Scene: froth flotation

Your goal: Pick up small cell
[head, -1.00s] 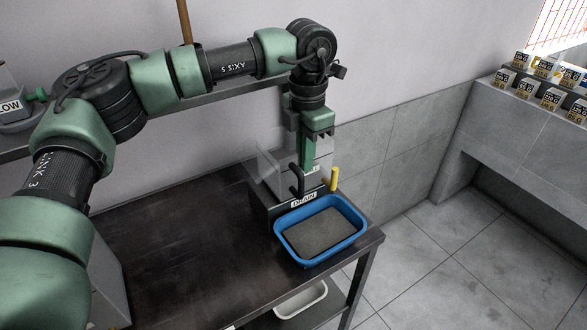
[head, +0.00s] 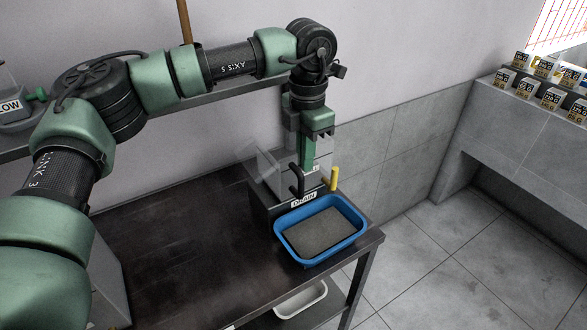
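My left gripper (head: 308,140) points down over the back right of the dark table. A green upright piece shows between or just below its fingers; I cannot tell whether the fingers are closed on it. A clear, tilted box-like piece (head: 266,166) shows just left of the gripper, above a dark stand marked DRAIN (head: 304,199). It may be the small cell, but the gripper and stand hide much of it, and no label naming it can be read. My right gripper is not in view.
A blue tray (head: 283,247) of grey material sits in front of the stand, near the table's (head: 170,240) right edge. A yellow post (head: 334,178) stands beside the stand. A white tray (head: 300,301) is below.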

